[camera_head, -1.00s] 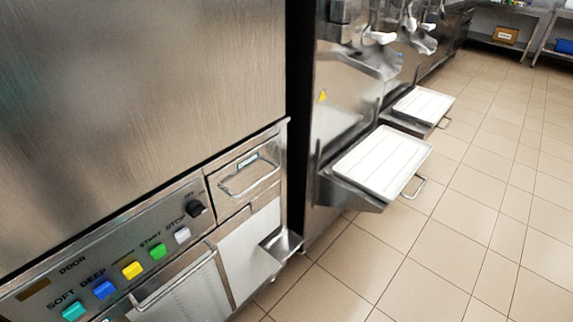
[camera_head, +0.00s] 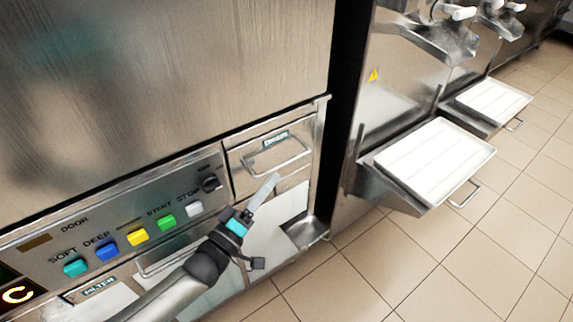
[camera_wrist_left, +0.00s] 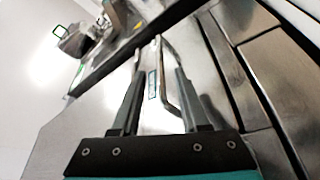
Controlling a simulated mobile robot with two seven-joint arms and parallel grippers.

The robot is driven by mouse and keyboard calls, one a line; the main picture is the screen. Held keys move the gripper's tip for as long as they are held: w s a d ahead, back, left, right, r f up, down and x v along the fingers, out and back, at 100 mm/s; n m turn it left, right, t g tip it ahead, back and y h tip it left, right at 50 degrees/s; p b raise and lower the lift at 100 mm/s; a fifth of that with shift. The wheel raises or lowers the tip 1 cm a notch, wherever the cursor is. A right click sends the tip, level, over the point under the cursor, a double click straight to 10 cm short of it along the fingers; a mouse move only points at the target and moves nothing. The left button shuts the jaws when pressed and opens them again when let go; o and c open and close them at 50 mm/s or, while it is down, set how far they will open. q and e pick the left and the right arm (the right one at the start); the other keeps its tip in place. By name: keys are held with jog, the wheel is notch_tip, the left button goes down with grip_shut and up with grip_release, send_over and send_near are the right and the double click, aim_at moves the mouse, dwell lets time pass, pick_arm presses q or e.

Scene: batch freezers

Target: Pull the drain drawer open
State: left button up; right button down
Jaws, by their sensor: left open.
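The drain drawer (camera_head: 300,136) is a steel front with a small teal label, right of the button panel. It looks closed. Its bar handle (camera_head: 283,165) stands out from the front. My left gripper (camera_head: 268,188) is just below the handle in the head view, fingers pointing up towards it. In the left wrist view my left gripper (camera_wrist_left: 158,76) is open, and the handle (camera_wrist_left: 163,80) shows between its two fingers. I cannot tell whether they touch it. My right gripper is not in view.
The control panel (camera_head: 125,222) with several coloured buttons and a knob (camera_head: 211,184) lies left of the drawer. A steel spout (camera_head: 308,232) sticks out below right. A neighbouring machine holds a white tray (camera_head: 435,160). Tiled floor (camera_head: 350,275) is free in front.

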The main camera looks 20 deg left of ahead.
aim_at(286, 163)
pick_arm(q)
jog(key=b+x, duration=0.1)
jog(key=x, duration=0.4)
jog(key=shift+w+d, duration=0.15)
jog(key=shift+w, duration=0.2)
jog(key=shift+x, duration=0.85)
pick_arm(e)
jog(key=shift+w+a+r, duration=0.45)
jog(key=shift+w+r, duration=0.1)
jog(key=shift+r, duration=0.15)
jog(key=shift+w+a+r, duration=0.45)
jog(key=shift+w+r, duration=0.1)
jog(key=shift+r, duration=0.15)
pick_arm(q)
jog(key=shift+c, duration=0.2)
grip_shut()
